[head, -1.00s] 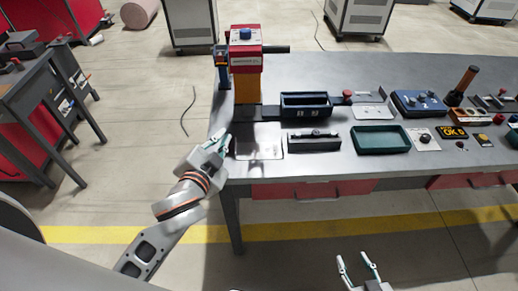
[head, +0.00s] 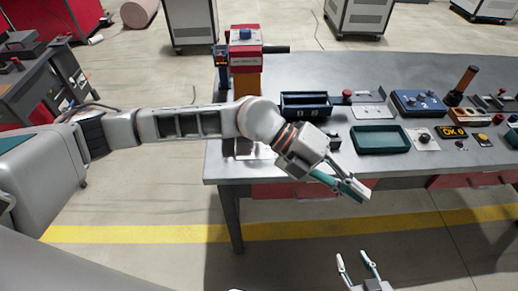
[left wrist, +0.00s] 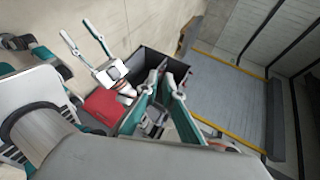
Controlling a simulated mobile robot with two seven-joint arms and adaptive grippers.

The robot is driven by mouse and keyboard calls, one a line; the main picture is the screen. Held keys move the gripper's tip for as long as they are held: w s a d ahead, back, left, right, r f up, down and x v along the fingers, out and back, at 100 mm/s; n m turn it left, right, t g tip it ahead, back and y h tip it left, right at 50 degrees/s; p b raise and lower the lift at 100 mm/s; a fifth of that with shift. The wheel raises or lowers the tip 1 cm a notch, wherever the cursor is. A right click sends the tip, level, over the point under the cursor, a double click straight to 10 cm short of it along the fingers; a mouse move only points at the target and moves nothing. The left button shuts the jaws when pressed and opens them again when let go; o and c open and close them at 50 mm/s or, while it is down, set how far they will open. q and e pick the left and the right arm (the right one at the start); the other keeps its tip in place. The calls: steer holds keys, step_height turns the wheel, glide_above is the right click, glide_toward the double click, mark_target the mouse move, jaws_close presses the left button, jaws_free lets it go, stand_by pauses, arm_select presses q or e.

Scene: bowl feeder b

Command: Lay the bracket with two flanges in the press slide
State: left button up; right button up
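The press (head: 245,62), with a red head and an orange column, stands at the table's left end. My left forearm crosses in front of its base, so the press slide is hidden. I cannot make out the bracket with two flanges in either view. My left gripper (head: 365,194) points down to the right, over or just before the table's front edge. I see nothing held in it, but its finger gap is unclear; its fingers also show in the left wrist view (left wrist: 168,76). My right gripper (head: 357,256) is low in front of the table, open and empty.
A dark two-part bin (head: 306,100) stands right of the press. A green tray (head: 380,139) lies near the front edge. My left wrist mostly covers a dark holder.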

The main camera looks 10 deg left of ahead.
mark_target(259, 148)
arm_select(q)
steer(key=w+a+f+n+t+y, duration=0.1)
steer(key=w+a+f+y, duration=0.35)
steer(key=a, duration=0.45)
steer(key=w+a+f+n+t+y, duration=0.1)
steer(key=w+a+f+y, duration=0.3)
steer(key=a, duration=0.4)
steer(key=w+a+r+n+t+y, duration=0.1)
steer(key=w+a+y, duration=0.1)
steer(key=w+a, duration=0.35)
steer(key=w+a+r+n+y, duration=0.2)
steer(key=a, duration=0.7)
steer(key=f, duration=0.2)
steer(key=f+p, duration=0.1)
steer(key=f, duration=0.2)
steer(key=w+f, duration=0.1)
steer(key=f, duration=0.1)
steer(key=shift+a+f, duration=0.1)
steer(key=shift+f, duration=0.2)
jaws_close()
